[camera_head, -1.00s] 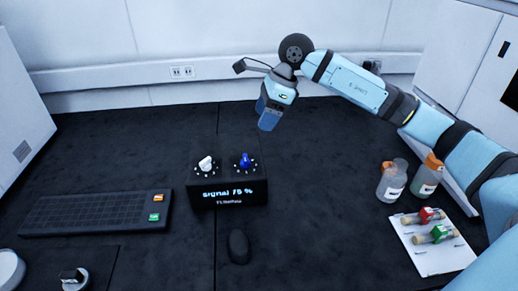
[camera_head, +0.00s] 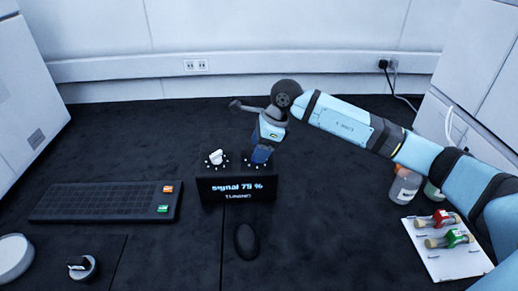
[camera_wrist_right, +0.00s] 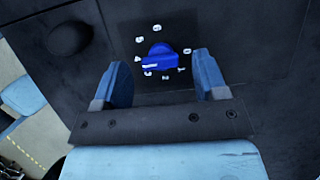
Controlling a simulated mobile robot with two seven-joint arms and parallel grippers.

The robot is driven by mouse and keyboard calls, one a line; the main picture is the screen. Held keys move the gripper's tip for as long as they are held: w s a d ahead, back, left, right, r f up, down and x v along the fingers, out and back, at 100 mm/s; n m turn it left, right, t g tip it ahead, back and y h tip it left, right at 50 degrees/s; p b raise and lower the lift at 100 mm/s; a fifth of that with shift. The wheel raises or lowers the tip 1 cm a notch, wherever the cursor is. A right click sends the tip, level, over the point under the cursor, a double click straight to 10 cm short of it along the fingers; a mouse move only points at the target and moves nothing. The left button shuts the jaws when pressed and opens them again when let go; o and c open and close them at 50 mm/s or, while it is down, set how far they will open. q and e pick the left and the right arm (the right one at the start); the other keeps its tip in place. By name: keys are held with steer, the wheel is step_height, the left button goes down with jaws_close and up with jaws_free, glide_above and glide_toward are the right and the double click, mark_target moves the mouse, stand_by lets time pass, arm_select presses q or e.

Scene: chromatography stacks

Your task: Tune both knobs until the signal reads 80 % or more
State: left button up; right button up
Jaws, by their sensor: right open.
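The black tuning box (camera_head: 210,195) stands mid-table with its lit display (camera_head: 237,188), which reads signal in the seventies; the last digit is blurred but looks like 9. The white knob (camera_head: 216,157) is on its top left. The blue knob (camera_wrist_right: 161,57) shows in the right wrist view inside a ring of white marks; in the head view the fingers mostly hide it. My right gripper (camera_head: 261,154) is open over the blue knob. In the right wrist view its fingers (camera_wrist_right: 160,75) are apart, one to each side of the knob, with gaps visible. My left gripper is out of view.
A black mouse (camera_head: 246,241) lies in front of the box and a keyboard (camera_head: 105,201) to its left. A round dial (camera_head: 82,267) sits front left. The table behind the box is clear.

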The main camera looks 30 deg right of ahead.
steer(key=shift+a+f, duration=0.1)
steer(key=shift+f, duration=0.2)
steer(key=c, duration=0.9)
steer(key=m+t+h, duration=0.1)
steer(key=m, duration=0.3)
steer(key=shift+a, duration=0.1)
steer(key=shift+s+a+m+t+h, duration=0.1)
steer(key=shift+m+t+h, duration=0.25)
steer(key=shift+m, duration=0.8)
steer(key=shift+m+t+h, duration=0.25)
steer(key=shift+m+h, duration=0.1)
steer(key=shift+m, duration=0.8)
steer(key=shift+b, duration=0.3)
